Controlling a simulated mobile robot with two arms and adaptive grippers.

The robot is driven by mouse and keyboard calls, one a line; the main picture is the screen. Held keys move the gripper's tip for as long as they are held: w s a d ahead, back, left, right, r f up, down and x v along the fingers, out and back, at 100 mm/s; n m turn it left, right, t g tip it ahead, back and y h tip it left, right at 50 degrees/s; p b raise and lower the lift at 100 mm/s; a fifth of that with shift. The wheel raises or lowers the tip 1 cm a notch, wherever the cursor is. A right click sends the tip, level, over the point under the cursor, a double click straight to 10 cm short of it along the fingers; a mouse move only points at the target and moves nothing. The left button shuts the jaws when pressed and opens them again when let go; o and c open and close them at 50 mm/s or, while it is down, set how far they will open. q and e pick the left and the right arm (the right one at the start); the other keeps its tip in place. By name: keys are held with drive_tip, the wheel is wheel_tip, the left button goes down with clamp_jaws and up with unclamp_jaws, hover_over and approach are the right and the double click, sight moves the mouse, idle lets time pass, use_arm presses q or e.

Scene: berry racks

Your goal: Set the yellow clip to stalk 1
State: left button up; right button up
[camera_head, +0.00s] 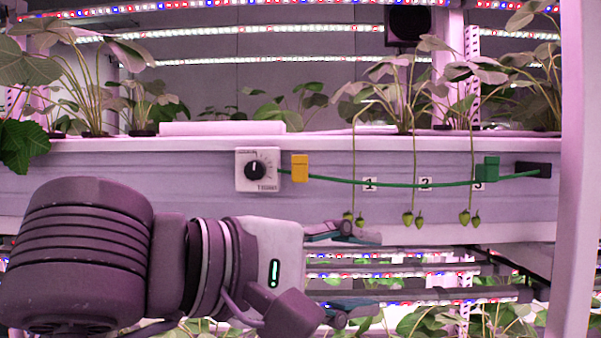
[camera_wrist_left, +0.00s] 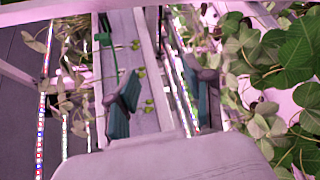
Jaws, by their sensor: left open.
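The yellow clip (camera_head: 300,167) sits on the green line near its left end, just right of the white dial box. Label 1 (camera_head: 370,184) is on the pale front panel. The stalk beside it, stalk 1 (camera_head: 355,150), hangs down over the panel and crosses the green line. Green berries (camera_head: 354,217) hang at its lower end. My left gripper (camera_head: 344,272) is open, below the yellow clip and the berries, with nothing seen between its fingers. Its spread fingers also show in the left wrist view (camera_wrist_left: 160,98). The yellow clip cannot be made out there. My right gripper is not in view.
The green line (camera_head: 400,185) runs from the dial box (camera_head: 258,170) to a dark block (camera_head: 533,170). A green clip (camera_head: 488,169) is near its right end. Two more berry stalks hang by labels 2 (camera_head: 426,184) and 3 (camera_head: 478,185). A white post (camera_head: 580,170) stands at right.

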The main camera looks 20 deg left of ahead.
sight(297, 172)
use_arm(q)
drive_tip(key=s+a+r+n+t+y, duration=0.2)
drive_tip(key=a+r+n+t+y, duration=0.2)
drive_tip(key=a+r+t+y, duration=0.45)
drive_tip(key=w+p, duration=0.2)
drive_tip(key=w, duration=0.2)
drive_tip(key=w+g+p, duration=0.1)
drive_tip(key=w+p, duration=0.1)
drive_tip(key=w, duration=0.2)
drive_tip(key=w+g+p, duration=0.1)
drive_tip(key=w+p, duration=0.1)
drive_tip(key=w, duration=0.2)
drive_tip(key=shift+w+a+f+h, duration=0.15)
drive_tip(key=shift+w+a+h, duration=0.15)
drive_tip(key=shift+w+h, duration=0.1)
drive_tip(key=shift+w+d+f, duration=0.1)
drive_tip(key=shift+w+f, duration=0.05)
drive_tip(key=shift+w, duration=0.5)
drive_tip(key=shift+g, duration=0.25)
clamp_jaws()
